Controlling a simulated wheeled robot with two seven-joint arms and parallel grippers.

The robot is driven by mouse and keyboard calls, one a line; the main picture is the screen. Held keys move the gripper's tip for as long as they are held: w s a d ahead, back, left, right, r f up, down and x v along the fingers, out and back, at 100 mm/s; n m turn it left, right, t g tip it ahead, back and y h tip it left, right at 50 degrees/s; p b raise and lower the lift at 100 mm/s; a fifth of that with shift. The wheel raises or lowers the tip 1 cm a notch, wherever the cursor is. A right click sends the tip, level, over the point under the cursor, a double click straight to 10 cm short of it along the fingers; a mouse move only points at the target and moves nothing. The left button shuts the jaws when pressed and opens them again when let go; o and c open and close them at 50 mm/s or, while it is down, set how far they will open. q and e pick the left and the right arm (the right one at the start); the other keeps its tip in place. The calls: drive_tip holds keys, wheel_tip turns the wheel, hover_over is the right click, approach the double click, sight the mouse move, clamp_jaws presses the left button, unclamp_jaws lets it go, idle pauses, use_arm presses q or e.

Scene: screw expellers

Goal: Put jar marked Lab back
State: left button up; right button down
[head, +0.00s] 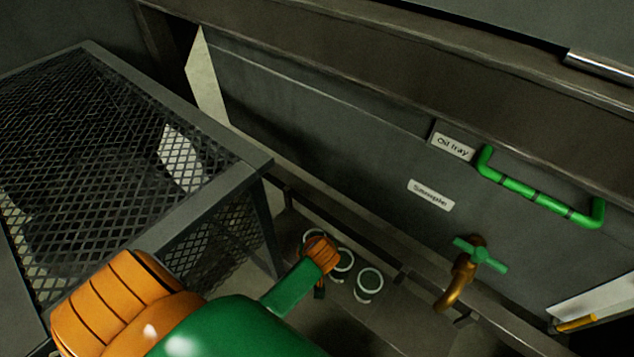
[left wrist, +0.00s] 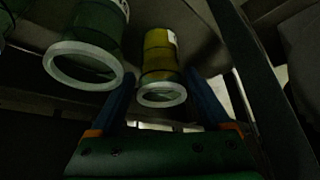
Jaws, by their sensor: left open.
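Three jars with pale rims stand in a row on the low ledge in the head view: one partly behind my left wrist, a middle jar (head: 343,262) and a right jar (head: 368,284). The left wrist view shows a jar with yellow contents (left wrist: 160,50) between the fingertips of my open left gripper (left wrist: 160,75). A greenish jar (left wrist: 92,45) is to its left. Part of a white label shows on the yellow jar, but I cannot read "Lab" on any jar. In the head view my left gripper (head: 319,290) is mostly hidden by its wrist. My right gripper is out of view.
A mesh cage (head: 90,150) stands at the left, close to my left arm. A brass tap with a green handle (head: 480,254) sticks out right of the jars. A green pull handle (head: 540,192) is beside the "Oil tray" label (head: 453,146).

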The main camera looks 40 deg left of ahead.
use_arm(q)
drive_tip(key=p+v, duration=0.3)
drive_tip(key=v, duration=0.5)
drive_tip(key=shift+r, duration=0.25)
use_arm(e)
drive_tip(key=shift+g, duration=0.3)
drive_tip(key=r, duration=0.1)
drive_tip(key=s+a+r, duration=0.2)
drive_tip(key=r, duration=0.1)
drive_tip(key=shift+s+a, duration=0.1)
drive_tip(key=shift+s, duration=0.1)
